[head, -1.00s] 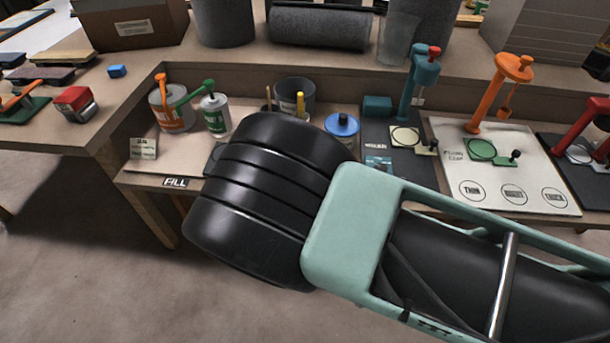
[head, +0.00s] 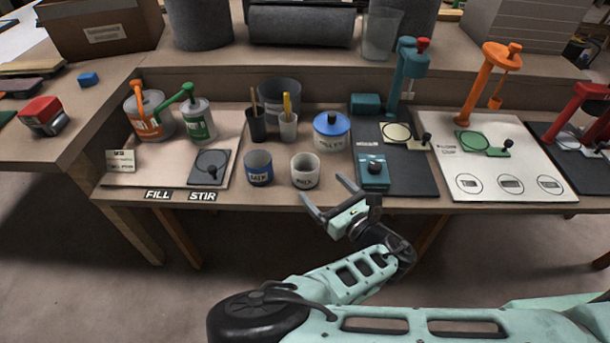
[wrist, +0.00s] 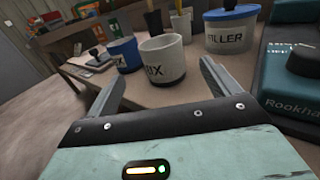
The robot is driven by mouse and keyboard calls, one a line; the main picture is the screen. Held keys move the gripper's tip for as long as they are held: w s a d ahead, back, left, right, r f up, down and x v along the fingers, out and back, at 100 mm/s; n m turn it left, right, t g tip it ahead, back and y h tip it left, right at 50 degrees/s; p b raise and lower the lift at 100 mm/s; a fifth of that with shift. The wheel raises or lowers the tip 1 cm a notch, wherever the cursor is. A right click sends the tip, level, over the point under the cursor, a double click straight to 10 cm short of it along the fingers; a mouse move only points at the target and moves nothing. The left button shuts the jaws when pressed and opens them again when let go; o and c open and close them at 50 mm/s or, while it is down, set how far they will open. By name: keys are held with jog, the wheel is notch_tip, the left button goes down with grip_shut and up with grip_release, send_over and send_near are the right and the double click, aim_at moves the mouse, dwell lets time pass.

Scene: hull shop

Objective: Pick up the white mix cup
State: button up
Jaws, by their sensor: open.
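The white mix cup (head: 305,171) stands upright near the front edge of the bench, with dark lettering on its side. In the wrist view the white mix cup (wrist: 163,60) is just beyond the fingertips, roughly centred between them. My gripper (head: 327,192) is open and empty, in front of and slightly right of the cup, close to the bench edge. In the wrist view my gripper (wrist: 160,82) has its two fingers spread apart, with the cup not held. A blue mix cup (head: 258,168) stands just left of the white one.
A blue-lidded filler tub (head: 331,131) stands behind and right of the cup. Stirring-stick holders (head: 288,125) are behind it. A teal device (head: 373,171) sits close on the right. Orange (head: 147,117) and green (head: 200,124) pump cans stand at the left.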

aim_at(298, 159)
jog(key=x, duration=0.4)
jog(key=shift+w, duration=0.1)
jog(key=x, duration=0.4)
jog(key=shift+w+d+r, duration=0.1)
jog(key=shift+w+r, duration=0.1)
jog(key=shift+r, duration=0.05)
jog(key=shift+w+a, duration=0.35)
jog(key=shift+w, duration=0.05)
jog(key=c, duration=1.1)
